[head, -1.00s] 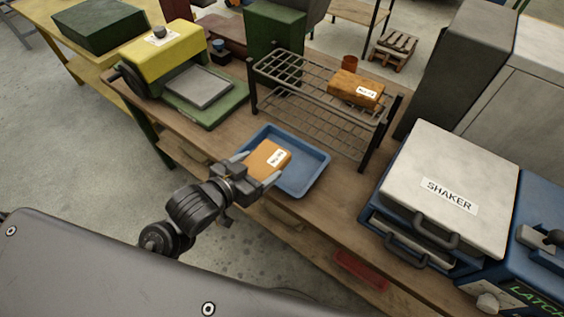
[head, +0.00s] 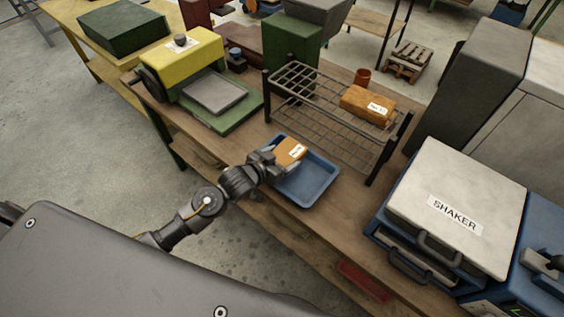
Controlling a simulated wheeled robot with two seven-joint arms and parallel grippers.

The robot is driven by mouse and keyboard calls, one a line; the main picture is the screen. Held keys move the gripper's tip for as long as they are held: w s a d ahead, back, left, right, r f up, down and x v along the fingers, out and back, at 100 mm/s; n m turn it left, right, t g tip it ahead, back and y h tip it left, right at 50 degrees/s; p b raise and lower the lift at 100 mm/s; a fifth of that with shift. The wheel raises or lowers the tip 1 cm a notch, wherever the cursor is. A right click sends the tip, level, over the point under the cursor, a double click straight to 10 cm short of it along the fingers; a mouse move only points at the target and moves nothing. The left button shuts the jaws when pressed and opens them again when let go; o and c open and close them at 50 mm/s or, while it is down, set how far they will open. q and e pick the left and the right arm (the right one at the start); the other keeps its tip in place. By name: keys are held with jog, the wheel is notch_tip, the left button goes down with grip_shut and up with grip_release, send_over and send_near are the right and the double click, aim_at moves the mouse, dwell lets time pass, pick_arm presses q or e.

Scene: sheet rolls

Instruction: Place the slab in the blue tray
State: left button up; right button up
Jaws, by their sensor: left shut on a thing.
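An orange-brown slab (head: 289,151) with a white label is in my left gripper (head: 281,160), which is shut on it. The slab is over the upper-left part of the blue tray (head: 318,195) on the wooden bench. I cannot tell whether the slab touches the tray floor. The gripper hides part of the tray's left rim. My right gripper is not in view.
A wire rack (head: 330,130) behind the tray holds another labelled orange-brown slab (head: 367,104). A yellow and green machine (head: 190,60) stands to the left. A box marked SHAKER (head: 455,200) stands to the right. Bare bench (head: 345,215) lies in front of the tray.

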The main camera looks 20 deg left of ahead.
aim_at(282, 163)
pick_arm(q)
jog(key=shift+w+f, duration=0.2)
jog(key=shift+f, duration=0.6)
jog(key=shift+w+f, duration=0.2)
jog(key=shift+f, duration=0.85)
jog(key=shift+f, duration=0.1)
jog(key=shift+f, duration=0.15)
jog(key=o, duration=1.4)
jog(key=shift+s, duration=0.1)
